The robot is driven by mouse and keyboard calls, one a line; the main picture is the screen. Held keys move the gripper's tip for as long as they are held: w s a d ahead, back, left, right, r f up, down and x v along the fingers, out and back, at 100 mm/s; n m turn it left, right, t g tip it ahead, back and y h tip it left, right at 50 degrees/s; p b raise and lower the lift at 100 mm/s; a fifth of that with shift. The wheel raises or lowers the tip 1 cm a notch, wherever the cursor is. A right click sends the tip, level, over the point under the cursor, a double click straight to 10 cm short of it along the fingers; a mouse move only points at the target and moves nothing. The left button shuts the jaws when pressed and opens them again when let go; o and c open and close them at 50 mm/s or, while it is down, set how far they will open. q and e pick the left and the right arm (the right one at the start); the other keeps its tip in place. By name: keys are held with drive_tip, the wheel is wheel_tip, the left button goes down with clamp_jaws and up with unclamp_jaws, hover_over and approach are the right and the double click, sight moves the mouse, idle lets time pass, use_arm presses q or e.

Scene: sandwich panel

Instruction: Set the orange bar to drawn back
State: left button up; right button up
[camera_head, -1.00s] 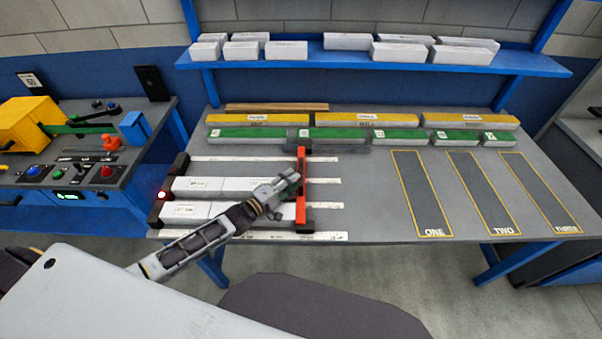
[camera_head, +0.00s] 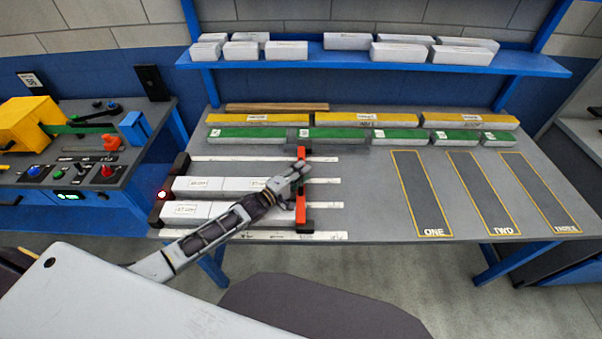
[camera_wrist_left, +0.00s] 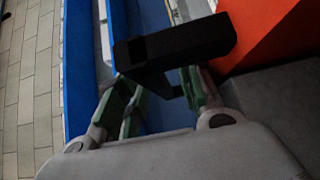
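The orange bar (camera_head: 301,209) stands across the right end of the white panel pieces (camera_head: 228,187) on the table, with black end pieces. My left gripper (camera_head: 302,169) is at the bar's upper middle and hides part of it. In the left wrist view, the left gripper's fingers (camera_wrist_left: 162,100) are apart. A black piece (camera_wrist_left: 180,45) lies across in front of the fingertips, and the bar's orange side (camera_wrist_left: 262,30) fills the upper right. I cannot tell whether the fingers touch the black piece. My right gripper is not in view.
White rails (camera_head: 320,235) run on past the bar to the right. Green blocks (camera_head: 345,136) and yellow blocks (camera_head: 365,119) line the back. Outlined areas (camera_head: 420,200) at the right are empty. A control bench (camera_head: 120,165) stands at the left and a blue shelf (camera_head: 380,62) above.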

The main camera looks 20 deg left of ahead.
use_arm(q)
clamp_jaws()
drive_tip(key=shift+d, duration=0.1)
idle(0.3)
